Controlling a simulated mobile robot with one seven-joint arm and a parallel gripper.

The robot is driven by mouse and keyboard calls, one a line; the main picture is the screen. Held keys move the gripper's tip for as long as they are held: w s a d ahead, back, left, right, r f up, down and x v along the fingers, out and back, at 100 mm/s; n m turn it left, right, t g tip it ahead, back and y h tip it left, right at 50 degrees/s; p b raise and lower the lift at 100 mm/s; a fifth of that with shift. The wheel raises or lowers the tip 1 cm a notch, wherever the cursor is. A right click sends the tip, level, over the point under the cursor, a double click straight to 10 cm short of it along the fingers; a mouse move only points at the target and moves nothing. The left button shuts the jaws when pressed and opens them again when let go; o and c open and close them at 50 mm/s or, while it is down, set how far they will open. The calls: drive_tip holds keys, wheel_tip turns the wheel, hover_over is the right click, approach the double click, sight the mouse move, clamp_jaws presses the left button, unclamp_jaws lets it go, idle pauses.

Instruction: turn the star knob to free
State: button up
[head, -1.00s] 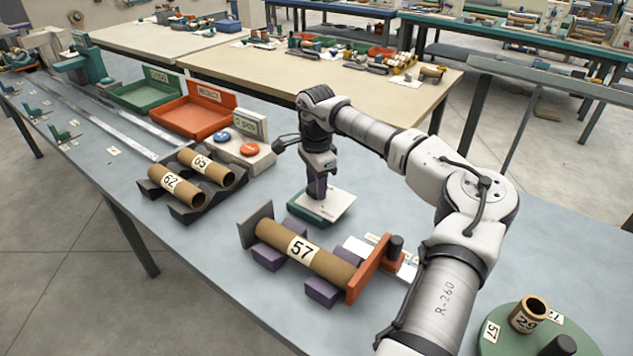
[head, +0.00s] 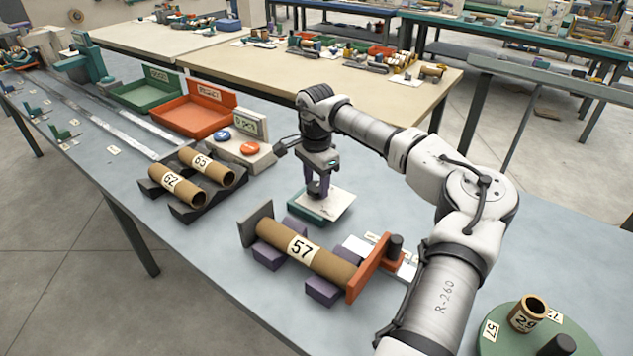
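A small dark knob (head: 318,189), which I take for the star knob, stands on a green base with a pale plate (head: 338,206). Its lobes and any markings are too small to make out. My gripper (head: 318,186) points straight down over it, with its two purple fingers on either side of the knob's upper part. The fingers stand apart with a gap between them. Whether they press on the knob or only surround it is too small to tell.
A tube marked 57 (head: 285,243) lies on purple supports near my gripper, beside an orange end plate (head: 366,270). Tubes 62 and 63 rest in a dark rack (head: 196,212) to the left. A box with blue and orange buttons (head: 262,157) stands behind.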

sight(316, 186)
drive_tip(key=o, duration=0.3)
wheel_tip(316, 186, up, 14)
drive_tip(key=b, duration=0.1)
drive_tip(key=shift+b, duration=0.35)
drive_tip(key=shift+f, duration=0.15)
